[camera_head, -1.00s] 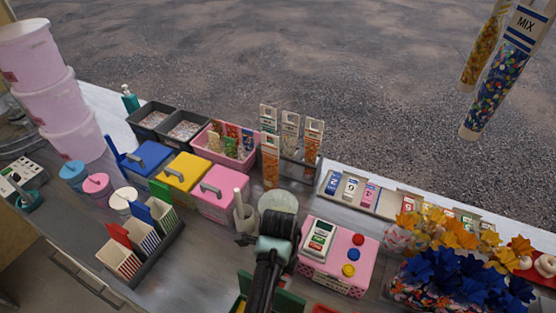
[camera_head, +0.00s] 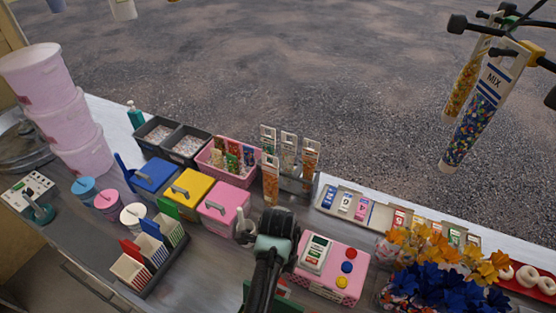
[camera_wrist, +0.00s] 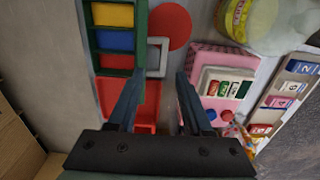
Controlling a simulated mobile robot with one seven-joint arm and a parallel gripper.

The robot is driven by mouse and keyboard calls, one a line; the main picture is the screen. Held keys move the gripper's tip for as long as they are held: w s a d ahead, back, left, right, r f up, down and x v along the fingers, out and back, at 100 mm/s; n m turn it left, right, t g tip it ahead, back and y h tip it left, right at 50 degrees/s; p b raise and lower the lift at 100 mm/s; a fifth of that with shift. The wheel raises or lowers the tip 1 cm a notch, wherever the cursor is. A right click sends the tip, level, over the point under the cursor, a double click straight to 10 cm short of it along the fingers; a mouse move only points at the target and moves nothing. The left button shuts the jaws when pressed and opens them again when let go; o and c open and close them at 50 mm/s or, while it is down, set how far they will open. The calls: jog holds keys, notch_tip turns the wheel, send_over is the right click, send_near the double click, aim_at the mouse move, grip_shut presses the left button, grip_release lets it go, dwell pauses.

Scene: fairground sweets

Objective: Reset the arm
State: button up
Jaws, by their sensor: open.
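My gripper (camera_wrist: 157,92) shows in the wrist view with its two dark fingers apart and nothing between the tips. It hangs over the counter, above a grey square frame (camera_wrist: 151,72) and close to a red tray (camera_wrist: 112,98). A green rack (camera_wrist: 92,60) with yellow, blue and red compartments lies left of the fingers. In the head view my dark arm (camera_head: 268,265) rises from the bottom middle, and its gripper is hidden there.
A pink box (camera_head: 318,285) with a card reader stands right of my arm. Blue, yellow and pink lidded bins (camera_head: 222,208) stand to its left. Blue and orange flowers (camera_head: 435,270) crowd the right. Candy tubes (camera_head: 470,125) hang at upper right.

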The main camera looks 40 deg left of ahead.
notch_tip(320, 180, up, 4)
jog(key=p, duration=0.2)
jog(key=shift+p, duration=0.4)
